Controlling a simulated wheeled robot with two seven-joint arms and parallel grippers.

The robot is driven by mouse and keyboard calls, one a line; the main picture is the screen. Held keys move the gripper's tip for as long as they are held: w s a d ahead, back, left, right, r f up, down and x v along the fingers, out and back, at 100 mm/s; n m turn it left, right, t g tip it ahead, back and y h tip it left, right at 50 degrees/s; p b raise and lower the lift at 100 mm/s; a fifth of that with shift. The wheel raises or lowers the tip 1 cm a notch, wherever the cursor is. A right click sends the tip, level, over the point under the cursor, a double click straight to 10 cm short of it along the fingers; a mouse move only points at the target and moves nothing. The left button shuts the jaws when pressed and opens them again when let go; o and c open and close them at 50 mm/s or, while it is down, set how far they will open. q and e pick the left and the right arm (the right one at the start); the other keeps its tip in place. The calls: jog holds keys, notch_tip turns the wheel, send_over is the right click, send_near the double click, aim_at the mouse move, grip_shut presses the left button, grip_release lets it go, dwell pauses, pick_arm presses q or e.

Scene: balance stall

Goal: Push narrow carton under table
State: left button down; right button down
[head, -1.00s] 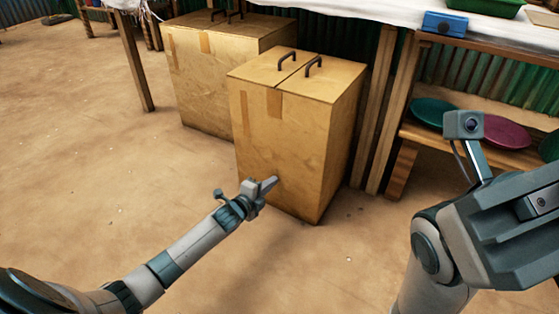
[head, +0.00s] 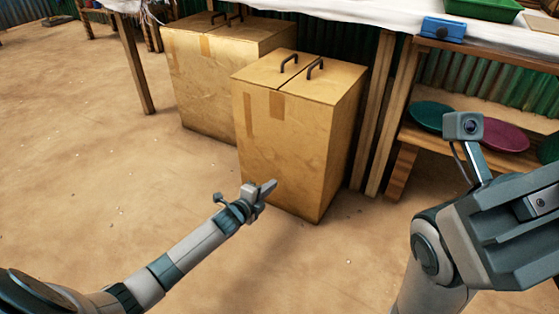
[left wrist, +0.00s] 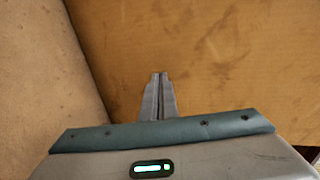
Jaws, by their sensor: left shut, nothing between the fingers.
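The narrow carton (head: 282,150), tan with two dark handles on its lid, stands upright on the floor in front of the table (head: 345,14), close to a table leg. My left gripper (head: 268,187) is shut and empty, low at the carton's front face. In the left wrist view its closed fingers (left wrist: 158,95) point at the carton's brown face (left wrist: 220,60). Whether the fingertips touch it I cannot tell. My right arm shows at the right of the head view, but its fingers do not.
A wider carton (head: 200,85) stands behind and left of the narrow one. Table legs (head: 372,115) rise just right of the narrow carton. A shelf at the right holds a green plate (head: 428,114) and a maroon plate (head: 504,136). The floor at left is clear.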

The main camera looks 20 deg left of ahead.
pick_arm(q)
jog(key=p+v, duration=0.1)
jog(key=v, duration=0.1)
jog(key=f+p+v, duration=0.1)
jog(key=v, duration=0.1)
jog(key=shift+s+r, duration=0.1)
jog(key=shift+s, duration=0.05)
dwell(0.4)
